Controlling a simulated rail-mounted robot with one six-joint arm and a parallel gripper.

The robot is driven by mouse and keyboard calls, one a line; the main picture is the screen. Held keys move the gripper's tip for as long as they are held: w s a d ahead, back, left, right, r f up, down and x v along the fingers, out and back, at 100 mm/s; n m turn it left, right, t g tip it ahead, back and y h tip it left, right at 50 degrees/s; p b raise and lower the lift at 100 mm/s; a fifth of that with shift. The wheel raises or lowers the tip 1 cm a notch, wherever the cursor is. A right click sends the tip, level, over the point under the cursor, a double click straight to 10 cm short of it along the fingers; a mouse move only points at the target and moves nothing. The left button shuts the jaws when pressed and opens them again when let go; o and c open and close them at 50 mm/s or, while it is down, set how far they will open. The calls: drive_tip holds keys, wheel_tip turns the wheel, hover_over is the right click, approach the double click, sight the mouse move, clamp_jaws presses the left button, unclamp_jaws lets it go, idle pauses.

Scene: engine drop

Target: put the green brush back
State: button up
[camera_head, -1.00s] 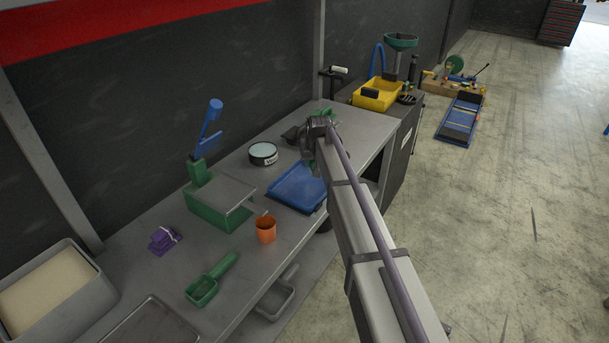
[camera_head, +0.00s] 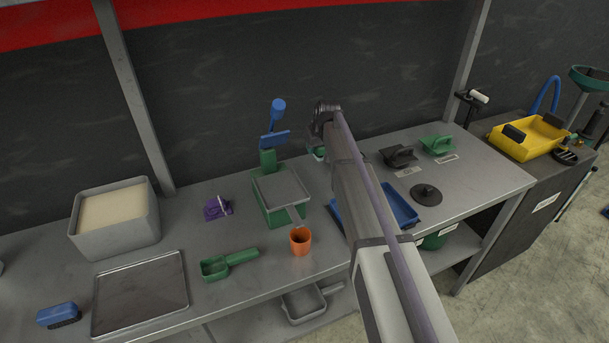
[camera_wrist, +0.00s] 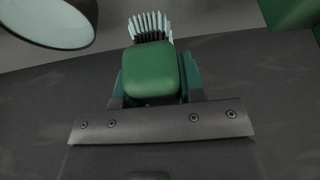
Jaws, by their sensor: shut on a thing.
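My gripper (camera_head: 325,112) is shut on the green brush (camera_wrist: 151,73), seen in the wrist view between the fingers. Its rounded green body faces the camera and its pale bristles point to the top of that view. A round tub with a pale top (camera_wrist: 45,18) shows at the upper left of the wrist view, apart from the brush.
A blue tray (camera_head: 403,208) lies partly behind my arm. A dark trowel (camera_head: 399,156), a green trowel (camera_head: 437,146) and a black disc (camera_head: 426,194) are to the right. An orange cup (camera_head: 300,241), green scoop (camera_head: 228,264) and blue brush (camera_head: 58,314) are along the front.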

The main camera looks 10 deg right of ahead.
sight(313, 174)
drive_tip(key=shift+s+a, duration=0.1)
drive_tip(key=shift+a, duration=0.15)
wheel_tip(313, 174, down, 10)
drive_tip(key=b, duration=1)
drive_tip(key=shift+d+f, duration=0.1)
drive_tip(key=shift+d, duration=0.05)
drive_tip(key=shift+r, duration=0.35)
drive_tip(key=shift+f, duration=0.3)
drive_tip(key=o, duration=0.9)
drive_tip(key=shift+r, duration=0.1)
drive_tip(key=shift+o, duration=0.2)
